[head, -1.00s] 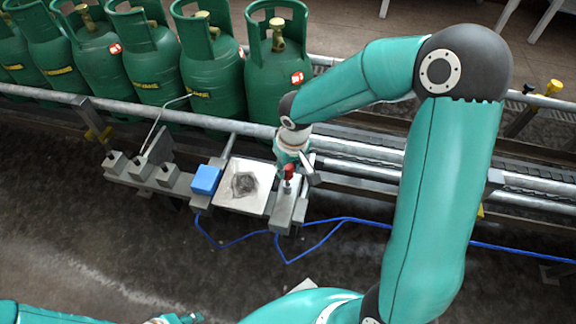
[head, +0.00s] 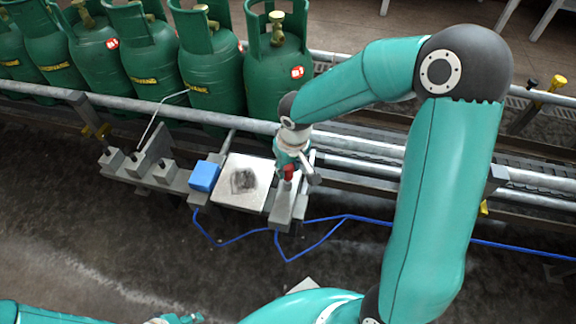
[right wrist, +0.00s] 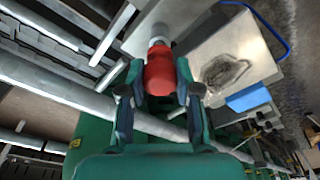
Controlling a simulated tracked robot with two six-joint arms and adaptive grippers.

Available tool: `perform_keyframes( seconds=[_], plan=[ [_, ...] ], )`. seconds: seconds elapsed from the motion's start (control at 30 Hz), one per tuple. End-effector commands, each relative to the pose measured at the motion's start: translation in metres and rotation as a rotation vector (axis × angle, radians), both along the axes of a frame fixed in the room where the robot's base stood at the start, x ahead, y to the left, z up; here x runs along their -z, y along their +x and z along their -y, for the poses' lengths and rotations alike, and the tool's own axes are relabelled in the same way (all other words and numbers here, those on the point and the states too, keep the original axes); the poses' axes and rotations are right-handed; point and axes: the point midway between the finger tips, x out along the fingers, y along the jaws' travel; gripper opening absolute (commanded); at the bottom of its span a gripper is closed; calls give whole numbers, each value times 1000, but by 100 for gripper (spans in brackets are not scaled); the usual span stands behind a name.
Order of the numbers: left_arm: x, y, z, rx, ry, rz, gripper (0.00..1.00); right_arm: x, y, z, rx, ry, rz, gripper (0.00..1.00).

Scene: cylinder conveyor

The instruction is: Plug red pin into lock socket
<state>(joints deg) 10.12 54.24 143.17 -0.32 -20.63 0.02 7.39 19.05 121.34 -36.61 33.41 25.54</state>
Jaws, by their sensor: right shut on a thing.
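The red pin (head: 288,172) is at the grey block (head: 284,207) beside the plate. My right gripper (head: 290,170) is over it, shut on its red body, which is partly hidden. In the right wrist view the red pin (right wrist: 160,72) sits between the two fingers of my right gripper (right wrist: 160,92), its pale tip pointing at the grey metal. I cannot tell whether its tip is inside a hole. The lock socket cannot be told for sure among the grey blocks. My left gripper (head: 180,319) is at the bottom edge, partly cut off.
A metal plate (head: 243,184) with a dark mark and a blue box (head: 204,176) lie left of the pin. Several grey blocks (head: 138,165) stand further left. Green gas cylinders (head: 206,75) line the conveyor behind the rail (head: 225,125). A blue cable (head: 345,218) hangs in front.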

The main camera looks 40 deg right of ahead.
Motion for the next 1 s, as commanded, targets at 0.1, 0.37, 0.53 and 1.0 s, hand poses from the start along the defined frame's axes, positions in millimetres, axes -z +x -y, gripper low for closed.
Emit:
perform_keyframes(
  seconds=[0.1,0.37,0.53,1.0],
  plan=[
    [4,0,0,0,0,0,40,4,0,0,0,0,1,0],
    [11,0,0,0,0,0,40,10,0,0,0,0,0,0],
    [15,0,0,0,0,0,40,15,0,0,0,0,1,0],
    [19,0,0,0,0,0,40,18,0,0,0,0,0,62]
  ],
)
